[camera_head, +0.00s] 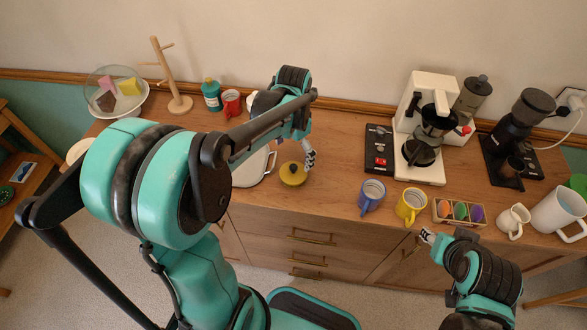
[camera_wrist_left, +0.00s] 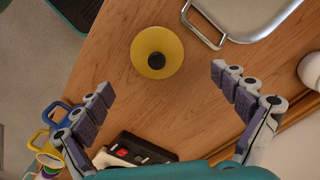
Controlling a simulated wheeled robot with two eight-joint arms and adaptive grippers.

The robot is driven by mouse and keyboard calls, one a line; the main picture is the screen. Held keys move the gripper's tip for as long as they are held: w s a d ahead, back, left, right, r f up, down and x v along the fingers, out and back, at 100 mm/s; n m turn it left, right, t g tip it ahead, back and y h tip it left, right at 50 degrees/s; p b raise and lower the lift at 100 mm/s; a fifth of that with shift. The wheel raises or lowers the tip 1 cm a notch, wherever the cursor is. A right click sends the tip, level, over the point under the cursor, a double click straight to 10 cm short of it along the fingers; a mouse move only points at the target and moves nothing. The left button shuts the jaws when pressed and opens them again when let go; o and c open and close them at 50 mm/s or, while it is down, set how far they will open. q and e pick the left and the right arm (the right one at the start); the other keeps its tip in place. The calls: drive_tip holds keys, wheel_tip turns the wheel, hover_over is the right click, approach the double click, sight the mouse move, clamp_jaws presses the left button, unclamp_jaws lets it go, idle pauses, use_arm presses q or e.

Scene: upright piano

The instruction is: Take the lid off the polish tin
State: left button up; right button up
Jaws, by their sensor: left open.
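The polish tin appears as a round yellow tin (camera_head: 293,174) with a black knob on top, on the wooden cabinet top near its front edge. In the left wrist view the yellow tin (camera_wrist_left: 157,52) lies beyond my fingertips, and its lid looks in place. My left gripper (camera_wrist_left: 162,82) is open and empty, its fingers spread wide with bare wood between them. In the head view my left gripper (camera_head: 308,155) is just right of and behind the tin, partly hidden by its own wrist. My right gripper (camera_head: 427,236) is by the cabinet's front edge; its opening is unclear.
A metal tray (camera_wrist_left: 245,18) lies close beside the tin. A blue mug (camera_head: 371,196), a yellow mug (camera_head: 411,206) and an egg-like set in a wooden holder (camera_head: 459,212) stand to the right. A coffee machine (camera_head: 427,125) stands behind them. Wood between tin and blue mug is clear.

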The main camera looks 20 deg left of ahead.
sight(293, 167)
use_arm(q)
drive_tip(key=shift+s+d+f+b, duration=0.1)
drive_tip(key=shift+f+b, duration=0.05)
drive_tip(key=shift+f, duration=0.35)
drive_tip(key=shift+d+f+b, duration=0.1)
drive_tip(key=shift+f+b, duration=0.05)
drive_tip(key=shift+f, duration=0.35)
wheel_tip(293, 167, down, 4)
drive_tip(key=shift+s+f+b, duration=0.15)
drive_tip(key=shift+f+b, duration=0.1)
drive_tip(key=shift+b, duration=0.8)
drive_tip(key=shift+r, duration=0.1)
drive_tip(key=c, duration=1.2)
drive_tip(key=shift+s, duration=0.1)
drive_tip(key=c, duration=0.7)
drive_tip(key=shift+c, duration=0.2)
